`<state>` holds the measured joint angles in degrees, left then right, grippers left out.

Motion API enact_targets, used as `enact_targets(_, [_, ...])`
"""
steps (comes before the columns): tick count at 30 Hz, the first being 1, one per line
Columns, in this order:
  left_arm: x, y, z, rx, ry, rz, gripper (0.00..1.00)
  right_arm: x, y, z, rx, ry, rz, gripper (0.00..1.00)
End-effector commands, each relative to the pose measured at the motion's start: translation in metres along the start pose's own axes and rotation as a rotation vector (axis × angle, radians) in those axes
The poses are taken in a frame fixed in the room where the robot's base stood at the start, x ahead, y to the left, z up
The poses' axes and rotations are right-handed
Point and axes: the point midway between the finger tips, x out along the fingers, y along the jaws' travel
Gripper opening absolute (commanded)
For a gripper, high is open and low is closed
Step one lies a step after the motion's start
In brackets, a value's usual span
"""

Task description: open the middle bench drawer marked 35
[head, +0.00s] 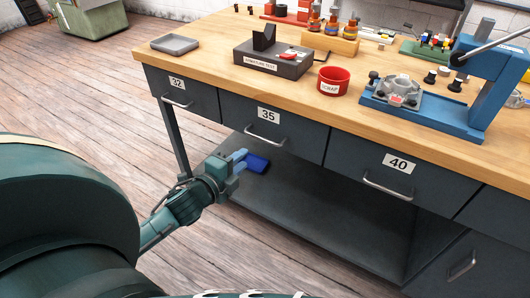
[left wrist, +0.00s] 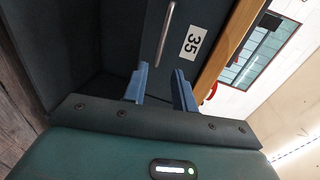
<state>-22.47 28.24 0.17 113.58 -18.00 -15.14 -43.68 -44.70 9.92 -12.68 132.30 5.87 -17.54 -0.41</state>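The drawer marked 35 (head: 285,130) is shut, its dark front flush in the bench between the drawers marked 32 and 40. Its silver bar handle (head: 265,141) is below the label and also shows in the left wrist view (left wrist: 166,32), beyond the fingertips. My left gripper (head: 241,158) is below and slightly left of the handle, in front of the bench, and does not touch it. In the left wrist view its two blue fingers (left wrist: 160,84) are apart with nothing between them. My right gripper is not in view.
Drawer 32 (head: 190,96) and drawer 40 (head: 375,165) are shut. A bench leg (head: 174,135) stands left. A red bin (head: 333,82) sits on the top.

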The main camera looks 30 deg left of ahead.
Motion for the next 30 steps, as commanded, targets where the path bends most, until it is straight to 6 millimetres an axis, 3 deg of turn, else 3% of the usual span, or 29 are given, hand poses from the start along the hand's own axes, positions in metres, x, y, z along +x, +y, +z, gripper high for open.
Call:
enact_targets(7, [0.025,-0.003,0.002,0.021,-0.001,-0.009,0.27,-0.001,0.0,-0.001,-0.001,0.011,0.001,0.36])
enact_targets(21, [0.112,-0.002,0.002,0.016,-0.001,-0.007,0.27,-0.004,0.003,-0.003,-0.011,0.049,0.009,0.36])
enact_targets(30, [0.132,-0.002,0.001,0.016,0.0,-0.004,0.27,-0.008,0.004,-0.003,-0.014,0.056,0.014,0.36])
